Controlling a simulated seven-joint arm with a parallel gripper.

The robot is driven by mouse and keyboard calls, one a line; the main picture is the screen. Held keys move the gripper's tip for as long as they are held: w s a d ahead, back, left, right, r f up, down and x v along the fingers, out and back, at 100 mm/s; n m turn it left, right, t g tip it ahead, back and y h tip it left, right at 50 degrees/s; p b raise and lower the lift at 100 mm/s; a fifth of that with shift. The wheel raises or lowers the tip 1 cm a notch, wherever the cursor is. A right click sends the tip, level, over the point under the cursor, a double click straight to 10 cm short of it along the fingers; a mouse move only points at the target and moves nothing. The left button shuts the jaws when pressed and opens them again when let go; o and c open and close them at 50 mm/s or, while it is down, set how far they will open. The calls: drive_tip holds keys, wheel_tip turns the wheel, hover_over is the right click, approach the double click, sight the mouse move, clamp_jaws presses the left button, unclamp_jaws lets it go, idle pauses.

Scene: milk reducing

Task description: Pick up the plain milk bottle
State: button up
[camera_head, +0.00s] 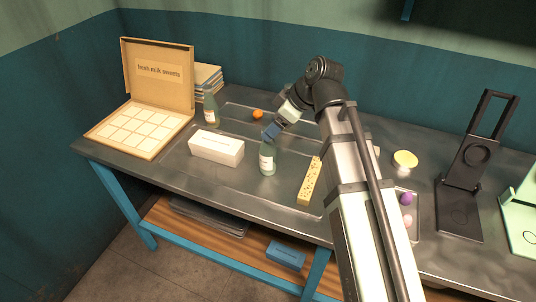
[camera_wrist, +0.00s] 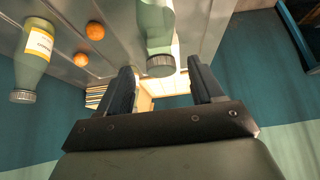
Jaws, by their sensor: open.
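A greenish glass bottle (camera_head: 267,160) with a white label stands upright on the metal table, just below my gripper (camera_head: 271,132) in the head view. Another bottle (camera_head: 211,109) with a pale label stands farther left, near the sweets box. In the wrist view, a grey-capped bottle (camera_wrist: 157,28) lies in line with the gap between my open fingers (camera_wrist: 160,68), with nothing held; no label shows on it. A bottle with a yellow-edged white label (camera_wrist: 37,45) is at the left there. The label prints are too small to read, so I cannot tell which is plain.
A white carton (camera_head: 216,148) is left of the near bottle, and a yellow speckled bar (camera_head: 310,181) right of it. An orange ball (camera_head: 257,114) lies behind. An open sweets box (camera_head: 150,125) stands at the left. My arm hides part of the table's back.

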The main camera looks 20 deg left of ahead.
sight(268, 151)
drive_tip(key=shift+x, duration=2.6)
drive_tip(key=shift+a, duration=0.1)
clamp_jaws()
drive_tip(key=shift+r, duration=0.1)
